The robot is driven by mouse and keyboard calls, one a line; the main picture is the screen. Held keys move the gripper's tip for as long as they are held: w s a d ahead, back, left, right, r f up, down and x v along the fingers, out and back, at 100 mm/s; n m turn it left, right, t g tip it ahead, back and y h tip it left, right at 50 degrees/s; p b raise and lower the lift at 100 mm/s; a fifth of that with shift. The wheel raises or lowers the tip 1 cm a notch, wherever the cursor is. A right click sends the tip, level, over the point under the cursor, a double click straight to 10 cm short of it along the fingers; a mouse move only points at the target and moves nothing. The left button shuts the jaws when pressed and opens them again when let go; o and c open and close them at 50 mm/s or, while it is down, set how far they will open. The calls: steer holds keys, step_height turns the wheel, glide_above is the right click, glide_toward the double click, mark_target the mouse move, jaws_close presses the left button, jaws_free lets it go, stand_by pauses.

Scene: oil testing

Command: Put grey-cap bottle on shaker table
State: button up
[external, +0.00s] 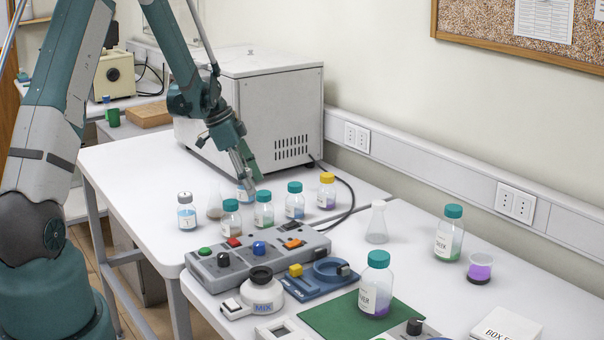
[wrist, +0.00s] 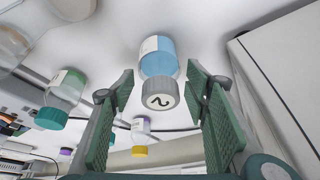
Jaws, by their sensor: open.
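A grey-cap bottle (wrist: 161,80) with blue liquid and a dark mark on its cap is between the fingers of my gripper (wrist: 160,68) in the wrist view. Gaps show on both sides, so the fingers are open around it. In the external view my gripper (external: 246,172) points down at this bottle (external: 243,194), which it partly hides, on the rear white table. A second grey-cap bottle (external: 187,215) with blue liquid stands upright at the left of that table. I cannot tell which device is the shaker table.
Several teal-cap bottles (external: 264,210), a yellow-cap bottle (external: 326,191) and a flask (external: 215,203) stand near my gripper. A large grey cabinet (external: 270,110) is behind it. A button panel (external: 250,258), round MIX device (external: 263,308), blue device (external: 325,281) and green mat (external: 335,318) are in front.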

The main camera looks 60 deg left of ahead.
mark_target(238, 183)
steer(key=shift+v, duration=4.8)
steer(key=shift+d+r, duration=0.1)
steer(key=shift+w+d+r, duration=0.1)
steer(key=shift+d+r, duration=0.1)
steer(key=shift+d, duration=0.05)
steer(key=s+d+r+n+y, duration=0.1)
steer(key=s+d+r, duration=0.1)
steer(key=d+r, duration=0.45)
steer(key=s+d+r+n, duration=0.15)
steer(key=d+r, duration=0.25)
steer(key=d, duration=0.6)
steer(key=s+d+r+n+y, duration=0.1)
steer(key=s+d+r, duration=0.1)
steer(key=d+r, duration=0.45)
steer(key=s+d+r+n+t, duration=0.2)
steer(key=s+d+n+t, duration=0.1)
steer(key=s+d, duration=1.6)
steer(key=shift+s+d, duration=0.35)
steer(key=shift+d, duration=1.6)
